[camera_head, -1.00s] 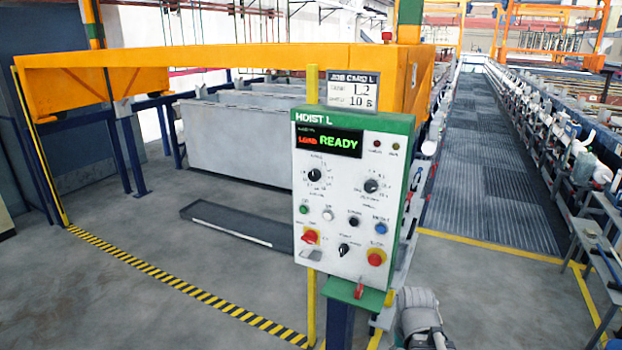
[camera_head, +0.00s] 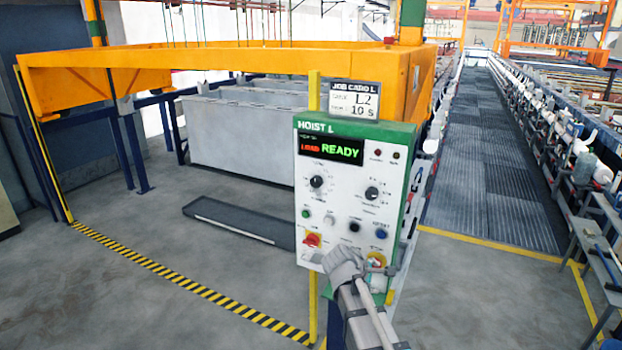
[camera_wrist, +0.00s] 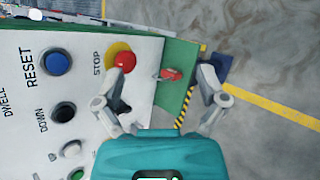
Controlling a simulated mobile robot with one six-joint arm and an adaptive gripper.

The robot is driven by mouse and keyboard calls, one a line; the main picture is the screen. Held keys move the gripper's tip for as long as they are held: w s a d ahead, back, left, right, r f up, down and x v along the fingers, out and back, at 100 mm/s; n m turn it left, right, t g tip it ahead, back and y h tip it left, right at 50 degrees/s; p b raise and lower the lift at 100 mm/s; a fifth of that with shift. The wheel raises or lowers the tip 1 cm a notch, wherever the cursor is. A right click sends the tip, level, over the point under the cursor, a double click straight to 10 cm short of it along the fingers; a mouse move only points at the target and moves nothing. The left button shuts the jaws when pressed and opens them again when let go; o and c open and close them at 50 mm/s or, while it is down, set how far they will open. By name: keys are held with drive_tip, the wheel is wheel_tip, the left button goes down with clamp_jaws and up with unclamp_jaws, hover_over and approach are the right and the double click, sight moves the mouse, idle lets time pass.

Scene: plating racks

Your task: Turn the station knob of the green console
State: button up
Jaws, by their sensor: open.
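The green console (camera_head: 408,150), marked HOIST L, stands upright with a white panel. It carries two black dials, a left one (camera_head: 316,181) and a right one (camera_head: 372,193). Their labels are too small to read in the head view; a DWELL label (camera_wrist: 5,102) shows at the wrist view's left edge. My gripper (camera_head: 346,256) is in front of the panel's lower part, below both dials, and partly hides the red and yellow stop button (camera_head: 377,262). In the wrist view my gripper (camera_wrist: 163,75) is open and empty, fingers either side of the panel's lower edge.
A red switch (camera_head: 312,240) sits at the panel's lower left. A job card sign (camera_head: 354,100) stands above the console, and a yellow post (camera_head: 314,300) is beside it. Grey tanks (camera_head: 235,135) are behind. Open floor (camera_head: 150,235) lies to the left.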

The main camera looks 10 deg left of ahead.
drive_tip(key=w+a+r+n+t+h+p, duration=0.1)
drive_tip(key=w+a+r+n+t, duration=0.3)
drive_tip(key=a, duration=0.3)
drive_tip(key=w+a+r+n+t+p, duration=0.2)
drive_tip(key=w+a+r+n, duration=0.2)
drive_tip(key=a+r+n, duration=0.3)
drive_tip(key=n+t+y+p, duration=0.1)
drive_tip(key=n+t, duration=0.3)
drive_tip(key=n, duration=0.4)
approach(314, 183)
drive_tip(key=v, duration=0.4)
drive_tip(key=shift+s+d+f, duration=0.1)
drive_tip(key=shift+s+f, duration=0.1)
drive_tip(key=shift+f, duration=0.05)
drive_tip(key=shift+w+m, duration=0.1)
drive_tip(key=shift+m, duration=0.2)
drive_tip(key=x, duration=1.3)
drive_tip(key=shift+w+d+r, duration=0.1)
drive_tip(key=shift+w+r, duration=0.15)
drive_tip(key=shift+w, duration=0.1)
drive_tip(key=c, duration=1.1)
drive_tip(key=shift+c, duration=0.3)
